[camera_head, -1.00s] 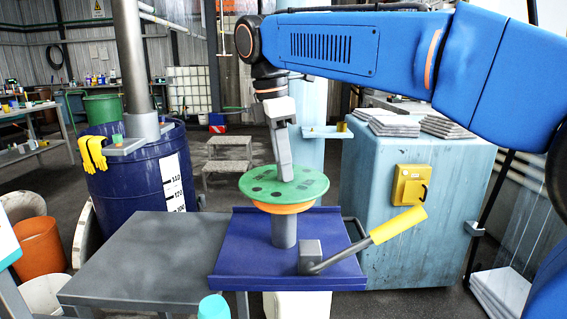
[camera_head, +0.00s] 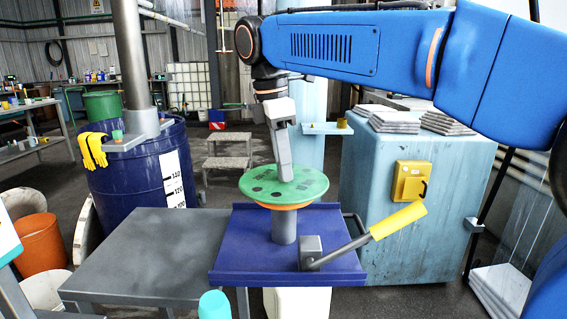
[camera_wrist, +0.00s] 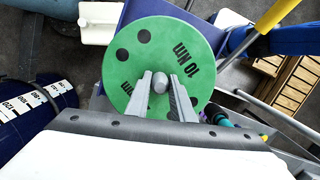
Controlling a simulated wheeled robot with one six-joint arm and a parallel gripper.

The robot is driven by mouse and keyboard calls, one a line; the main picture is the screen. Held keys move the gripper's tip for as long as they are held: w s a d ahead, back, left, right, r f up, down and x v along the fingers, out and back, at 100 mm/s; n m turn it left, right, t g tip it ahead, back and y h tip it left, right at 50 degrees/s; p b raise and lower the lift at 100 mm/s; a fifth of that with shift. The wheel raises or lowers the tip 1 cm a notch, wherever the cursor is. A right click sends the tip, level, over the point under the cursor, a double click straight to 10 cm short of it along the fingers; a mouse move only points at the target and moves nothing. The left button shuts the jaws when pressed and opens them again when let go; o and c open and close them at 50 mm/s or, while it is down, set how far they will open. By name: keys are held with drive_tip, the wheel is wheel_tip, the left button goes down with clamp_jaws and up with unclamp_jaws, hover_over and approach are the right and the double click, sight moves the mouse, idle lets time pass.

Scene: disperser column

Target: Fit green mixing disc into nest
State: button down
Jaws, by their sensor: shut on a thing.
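The green mixing disc (camera_head: 262,188) lies about level above an orange ring-shaped part (camera_head: 292,206), which tops a grey post (camera_head: 284,229) on a blue tray. The orange part, probably the nest, is mostly hidden under the disc. I cannot tell whether the disc is fully seated. My gripper (camera_head: 286,178) comes down from above and is shut on the disc's central grey knob (camera_wrist: 160,83).
The blue tray (camera_head: 235,262) carries a crank with a yellow handle (camera_head: 398,221) to the right of the post. A bare grey table (camera_head: 150,250) stands to the left. A blue drum (camera_head: 125,185) stands behind it, and a pale blue cabinet (camera_head: 372,235) stands at the right.

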sight(276, 180)
drive_tip(key=c, duration=1.5)
unclamp_jaws()
drive_tip(key=shift+o, duration=0.2)
wheel_tip(276, 180, up, 12)
drive_tip(key=a, duration=0.1)
drive_tip(key=shift+s+a, duration=0.2)
drive_tip(key=shift+a, duration=0.15)
drive_tip(key=shift+f, duration=0.15)
